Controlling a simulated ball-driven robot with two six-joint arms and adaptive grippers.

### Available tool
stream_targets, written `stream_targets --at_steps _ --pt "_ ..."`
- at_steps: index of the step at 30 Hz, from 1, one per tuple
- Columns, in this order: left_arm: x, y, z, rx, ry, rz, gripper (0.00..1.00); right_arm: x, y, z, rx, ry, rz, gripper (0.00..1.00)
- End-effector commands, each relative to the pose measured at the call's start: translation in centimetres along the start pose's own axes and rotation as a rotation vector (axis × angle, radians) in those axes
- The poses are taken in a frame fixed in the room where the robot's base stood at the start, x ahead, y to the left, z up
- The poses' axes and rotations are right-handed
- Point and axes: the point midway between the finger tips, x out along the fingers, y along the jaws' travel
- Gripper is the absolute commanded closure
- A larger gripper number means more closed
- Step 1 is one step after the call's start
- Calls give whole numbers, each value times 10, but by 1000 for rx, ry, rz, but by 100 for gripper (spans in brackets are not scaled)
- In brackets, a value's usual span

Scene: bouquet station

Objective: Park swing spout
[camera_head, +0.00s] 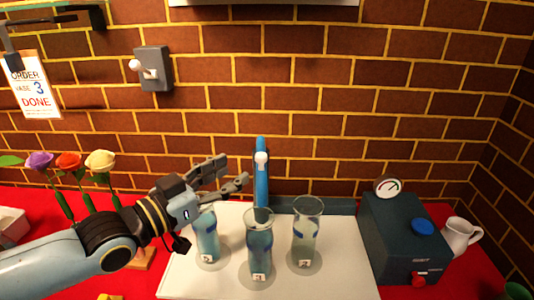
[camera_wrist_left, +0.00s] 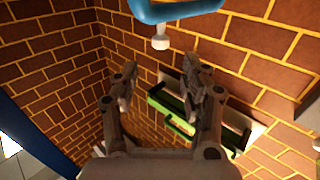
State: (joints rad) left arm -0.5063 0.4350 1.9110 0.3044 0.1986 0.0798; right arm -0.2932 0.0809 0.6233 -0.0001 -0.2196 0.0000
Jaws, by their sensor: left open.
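The blue swing spout (camera_head: 261,182) stands behind the vases, its white nozzle (camera_head: 262,158) facing me and lined up with the middle vase (camera_head: 259,245). In the left wrist view the blue spout (camera_wrist_left: 178,10) crosses the top edge, its white nozzle (camera_wrist_left: 160,42) hanging beyond the fingertips. My left gripper (camera_head: 234,170) is open and empty, just left of the spout; I see no contact. Its spread fingers also show in the left wrist view (camera_wrist_left: 161,82). My right gripper is not in view.
Glass vases stand on a white board (camera_head: 345,270): the left one (camera_head: 206,238) partly behind my left arm, the right one (camera_head: 305,235). A dark blue pump box (camera_head: 395,235) with a gauge stands right, beside a white jug (camera_head: 459,235). Flowers (camera_head: 68,162) stand left. A wall switch (camera_head: 153,69) hangs above.

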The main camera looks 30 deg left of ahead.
Motion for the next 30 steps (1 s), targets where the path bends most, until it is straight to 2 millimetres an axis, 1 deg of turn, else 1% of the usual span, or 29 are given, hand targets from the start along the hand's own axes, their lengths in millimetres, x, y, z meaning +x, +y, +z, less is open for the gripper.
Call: stream_targets --at_steps 1,6,8,12,15,21,29,30 --pt "10 0 2 1 5 -2 54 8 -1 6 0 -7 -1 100" --pt "44 0 7 1 4 -2 54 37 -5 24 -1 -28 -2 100" --pt "52 -1 8 1 3 -2 54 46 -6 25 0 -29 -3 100" --pt "69 0 6 0 2 -2 54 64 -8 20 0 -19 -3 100" --pt "80 -1 5 0 1 -4 54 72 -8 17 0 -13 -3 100" --pt "90 -1 3 1 -2 -2 54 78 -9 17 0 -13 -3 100" --pt "91 0 1 1 -3 -2 54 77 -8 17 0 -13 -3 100" --pt "91 0 1 1 -3 -2 59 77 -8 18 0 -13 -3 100"
